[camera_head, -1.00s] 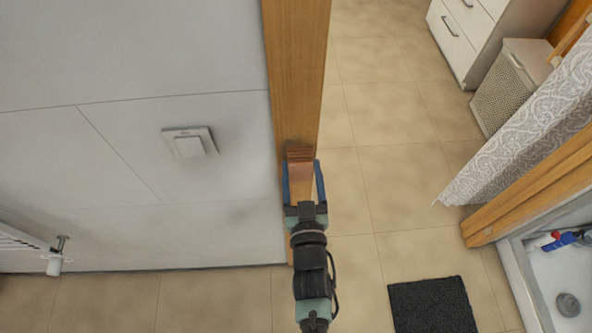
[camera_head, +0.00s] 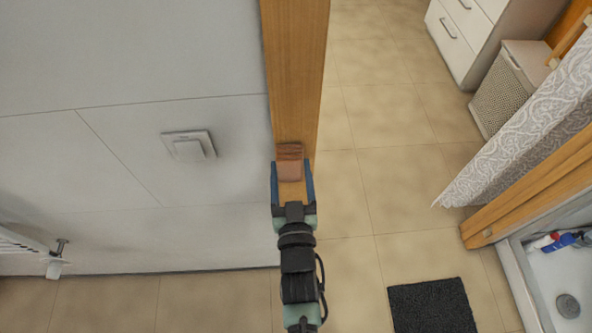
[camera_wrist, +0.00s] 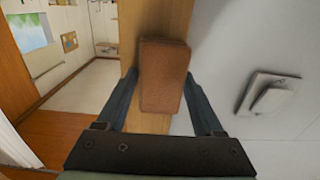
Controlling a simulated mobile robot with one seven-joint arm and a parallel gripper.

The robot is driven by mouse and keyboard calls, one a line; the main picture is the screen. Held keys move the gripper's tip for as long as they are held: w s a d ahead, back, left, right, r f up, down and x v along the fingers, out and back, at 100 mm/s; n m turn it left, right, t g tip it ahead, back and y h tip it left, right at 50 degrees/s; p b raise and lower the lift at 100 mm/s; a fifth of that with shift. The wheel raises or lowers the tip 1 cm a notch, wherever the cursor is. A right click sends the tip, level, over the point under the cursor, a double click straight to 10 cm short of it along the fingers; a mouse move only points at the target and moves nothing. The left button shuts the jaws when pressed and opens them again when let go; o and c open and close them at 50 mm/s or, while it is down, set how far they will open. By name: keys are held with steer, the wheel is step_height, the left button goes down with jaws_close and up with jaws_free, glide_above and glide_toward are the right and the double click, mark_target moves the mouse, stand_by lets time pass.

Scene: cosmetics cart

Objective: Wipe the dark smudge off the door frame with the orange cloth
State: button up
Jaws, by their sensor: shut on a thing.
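The orange cloth, a folded brownish-orange pad (camera_head: 289,163), is between the fingers of my gripper (camera_head: 292,180). In the wrist view the cloth (camera_wrist: 163,76) lies against the wooden door frame (camera_wrist: 152,20), with a blue finger on each side of it. My gripper (camera_wrist: 163,100) is shut on the cloth. In the head view the door frame (camera_head: 295,70) runs from the top edge down to the cloth. I see no dark smudge on the visible wood; the cloth and gripper hide part of it.
A white light switch (camera_head: 189,146) is on the grey wall left of the frame. A radiator (camera_head: 22,243) is at the lower left. Right of the frame are open tiled floor (camera_head: 385,130), a dark mat (camera_head: 432,305) and a patterned curtain (camera_head: 520,140).

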mark_target(280, 168)
steer(key=shift+a+b, duration=0.35)
steer(key=shift+a, duration=0.05)
steer(key=shift+w+a+r, duration=0.1)
steer(key=shift+a+r, duration=0.05)
steer(key=shift+a, duration=0.4)
steer(key=shift+r+p, duration=0.65)
steer(key=shift+r, duration=0.4)
steer(key=shift+d+f+p, duration=0.15)
steer(key=shift+d+p, duration=0.1)
steer(key=shift+d, duration=0.8)
steer(key=shift+d+f+p, duration=0.1)
steer(key=shift+d+p, duration=0.15)
steer(key=shift+d, duration=0.8)
steer(key=shift+s, duration=0.25)
steer(key=s+p, duration=0.1)
steer(key=s, duration=0.6)
steer(key=shift+s, duration=0.4)
